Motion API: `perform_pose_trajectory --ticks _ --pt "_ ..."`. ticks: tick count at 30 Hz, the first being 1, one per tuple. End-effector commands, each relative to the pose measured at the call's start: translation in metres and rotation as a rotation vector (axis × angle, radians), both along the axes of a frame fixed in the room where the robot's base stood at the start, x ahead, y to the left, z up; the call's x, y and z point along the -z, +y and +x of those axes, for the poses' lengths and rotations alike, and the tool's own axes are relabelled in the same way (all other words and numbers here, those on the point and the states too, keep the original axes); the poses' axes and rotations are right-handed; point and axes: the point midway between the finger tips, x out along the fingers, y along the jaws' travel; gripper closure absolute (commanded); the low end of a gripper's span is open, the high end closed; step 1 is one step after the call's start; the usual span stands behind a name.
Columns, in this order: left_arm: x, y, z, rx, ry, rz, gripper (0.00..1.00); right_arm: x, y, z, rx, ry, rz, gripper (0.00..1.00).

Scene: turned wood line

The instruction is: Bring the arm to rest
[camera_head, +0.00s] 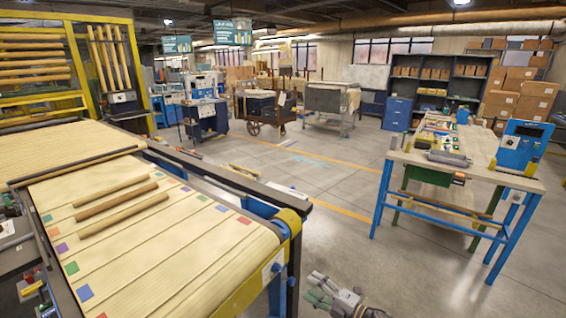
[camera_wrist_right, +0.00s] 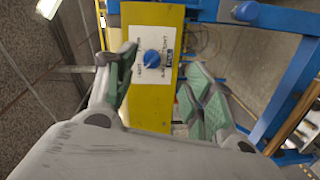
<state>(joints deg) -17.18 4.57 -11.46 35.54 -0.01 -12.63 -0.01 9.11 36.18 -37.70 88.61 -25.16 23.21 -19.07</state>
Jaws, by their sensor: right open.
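My right gripper (camera_head: 318,291) is at the bottom of the head view, just right of the conveyor's near end, with green-padded fingers. It is open and nothing shows between its fingers. In the right wrist view its two fingers (camera_wrist_right: 162,72) are spread apart in front of a yellow panel (camera_wrist_right: 150,101) with a blue knob (camera_wrist_right: 152,57) on a white label. I cannot tell how far the fingers are from the panel. My left gripper is not in view.
A belt conveyor (camera_head: 190,235) with colored squares carries three wooden rods (camera_head: 122,205). Its blue and yellow end frame (camera_head: 289,222) is close to my right gripper. A blue-legged workbench (camera_head: 495,178) holds tools and parts at right. The grey floor (camera_head: 345,235) between them is clear.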

Motion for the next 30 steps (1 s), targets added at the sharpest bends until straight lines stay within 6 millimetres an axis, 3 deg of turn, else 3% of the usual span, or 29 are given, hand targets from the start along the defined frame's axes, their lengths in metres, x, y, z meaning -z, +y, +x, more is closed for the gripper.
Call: perform_pose_trajectory --ticks 2,8,19,25,30 --pt "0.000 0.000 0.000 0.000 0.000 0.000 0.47 0.007 -0.009 0.008 0.050 0.057 0.017 0.47" --pt "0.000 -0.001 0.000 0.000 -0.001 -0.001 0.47 0.054 -0.057 0.030 0.227 0.233 0.039 0.47" --pt "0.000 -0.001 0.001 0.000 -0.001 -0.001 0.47 0.149 -0.190 0.055 0.626 0.514 0.094 0.47" --pt "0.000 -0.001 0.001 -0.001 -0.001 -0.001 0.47 0.215 -0.253 0.035 0.848 0.679 0.150 0.47" --pt "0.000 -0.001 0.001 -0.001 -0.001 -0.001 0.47 0.273 -0.290 -0.003 1.010 0.815 0.192 0.47"
